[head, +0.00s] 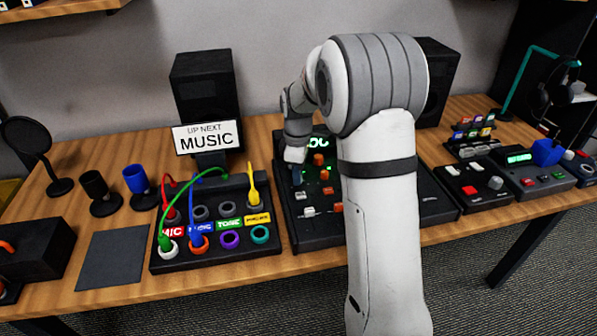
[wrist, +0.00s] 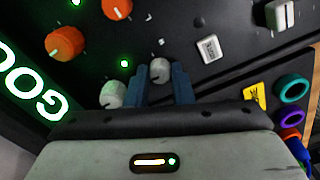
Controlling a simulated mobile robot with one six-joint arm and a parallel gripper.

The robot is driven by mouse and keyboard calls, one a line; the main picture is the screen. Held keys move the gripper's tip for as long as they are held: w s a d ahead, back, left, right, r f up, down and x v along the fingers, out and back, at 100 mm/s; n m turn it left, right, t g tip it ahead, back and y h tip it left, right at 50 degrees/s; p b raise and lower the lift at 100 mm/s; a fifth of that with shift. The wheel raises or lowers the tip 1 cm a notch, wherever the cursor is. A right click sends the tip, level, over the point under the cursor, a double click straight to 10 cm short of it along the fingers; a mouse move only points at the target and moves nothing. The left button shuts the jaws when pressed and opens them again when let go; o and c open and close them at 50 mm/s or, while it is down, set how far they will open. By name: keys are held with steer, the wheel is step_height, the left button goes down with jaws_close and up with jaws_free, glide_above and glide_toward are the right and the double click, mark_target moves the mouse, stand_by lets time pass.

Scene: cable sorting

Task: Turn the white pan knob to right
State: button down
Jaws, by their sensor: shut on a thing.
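The white pan knob (wrist: 160,69) stands on the black mixer panel and shows between the two blue fingertips of my gripper (wrist: 160,82) in the wrist view. The fingers are closed on its sides. A pointer line on its top is too small to read surely. The knob cannot be made out there.
A second white knob (wrist: 113,94) stands close beside the left finger. Orange knobs (wrist: 66,44) and a white button (wrist: 208,48) are nearby. A cable patch box (head: 165,262) with plugged cables stands left of the mixer, and a MUSIC sign (head: 207,137) is behind.

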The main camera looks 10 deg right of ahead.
steer(key=shift+r, duration=0.1)
steer(key=m+p, duration=0.1)
steer(key=m, duration=0.3)
steer(key=shift+p, duration=0.3)
steer(key=m+p, duration=0.1)
steer(key=m, duration=0.3)
steer(key=shift+m, duration=0.4)
steer(key=m+p, duration=0.1)
steer(key=m, duration=0.7)
steer(key=shift+m+p, duration=0.3)
steer(key=shift+p, duration=0.05)
steer(key=c, duration=1.3)
jaws_free()
steer(key=shift+o, duration=0.2)
